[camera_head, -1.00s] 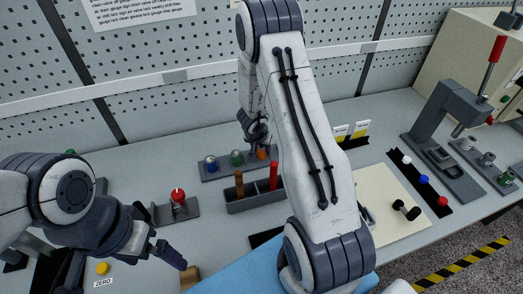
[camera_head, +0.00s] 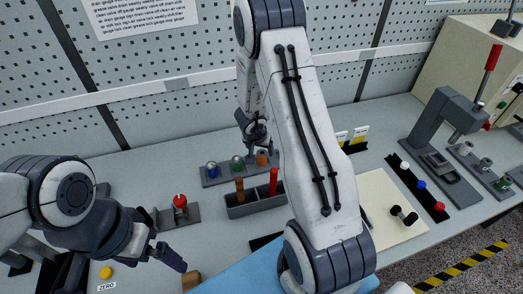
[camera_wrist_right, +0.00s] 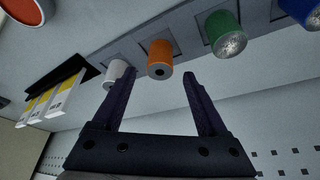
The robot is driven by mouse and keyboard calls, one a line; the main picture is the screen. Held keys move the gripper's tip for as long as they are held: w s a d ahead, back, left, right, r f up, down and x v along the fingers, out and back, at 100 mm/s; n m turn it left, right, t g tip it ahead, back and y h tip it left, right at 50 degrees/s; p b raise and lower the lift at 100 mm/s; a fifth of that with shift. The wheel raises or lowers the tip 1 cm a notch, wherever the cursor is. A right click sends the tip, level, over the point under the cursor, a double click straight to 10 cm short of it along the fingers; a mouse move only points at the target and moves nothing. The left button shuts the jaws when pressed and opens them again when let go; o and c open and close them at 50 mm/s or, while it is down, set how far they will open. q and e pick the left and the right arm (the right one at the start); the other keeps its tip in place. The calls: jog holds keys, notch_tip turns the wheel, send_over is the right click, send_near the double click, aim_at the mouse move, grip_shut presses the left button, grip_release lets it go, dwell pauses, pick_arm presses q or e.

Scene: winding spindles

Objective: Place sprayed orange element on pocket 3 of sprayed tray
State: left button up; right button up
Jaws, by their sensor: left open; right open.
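The grey tray (camera_head: 226,178) stands at the back, below the pegboard. A blue element (camera_head: 212,170), a green element (camera_head: 237,163) and the orange element (camera_head: 261,158) stand on it from left to right. In the right wrist view the orange element (camera_wrist_right: 159,66) sits upright on a square pocket, between a white element (camera_wrist_right: 117,72) and the green element (camera_wrist_right: 226,36). My right gripper (camera_wrist_right: 160,78) is open, its fingers either side of the orange element in that view and apart from it. My left gripper (camera_head: 180,268) is open, low at the left.
A grey divided bin (camera_head: 240,208) with brown and red handles stands in front of the tray. My right arm hides the tray's right end. A red-knobbed fixture (camera_head: 180,207) stands left, a lever press (camera_head: 440,130) right. A blue mat (camera_head: 235,280) lies in front.

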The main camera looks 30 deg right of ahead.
jog(key=p+v, duration=0.3)
jog(key=v, duration=0.5)
jog(key=s+a+r+n+t+y, duration=0.1)
jog(key=a+r+n+y, duration=0.3)
jog(key=a, duration=0.8)
jog(key=s+a+r+n+y, duration=0.15)
jog(key=a+r+n, duration=0.25)
jog(key=a+r, duration=0.5)
jog(key=s+a+r+n+g+y, duration=0.2)
jog(key=s+a+n, duration=0.2)
jog(key=s+a, duration=0.6)
jog(key=s+d+r+n+g+h, duration=0.1)
jog(key=s+d+n, duration=0.1)
jog(key=s, duration=0.4)
jog(key=s+d+r+n+g+h, duration=0.1)
jog(key=s+d+n+h, duration=0.1)
jog(key=s, duration=0.4)
jog(key=shift+s+d+n, duration=0.35)
jog(key=shift+d+n, duration=0.15)
jog(key=shift+d, duration=0.15)
notch_tip(320, 180, down, 8)
jog(key=b, duration=0.7)
jog(key=shift+b, duration=0.35)
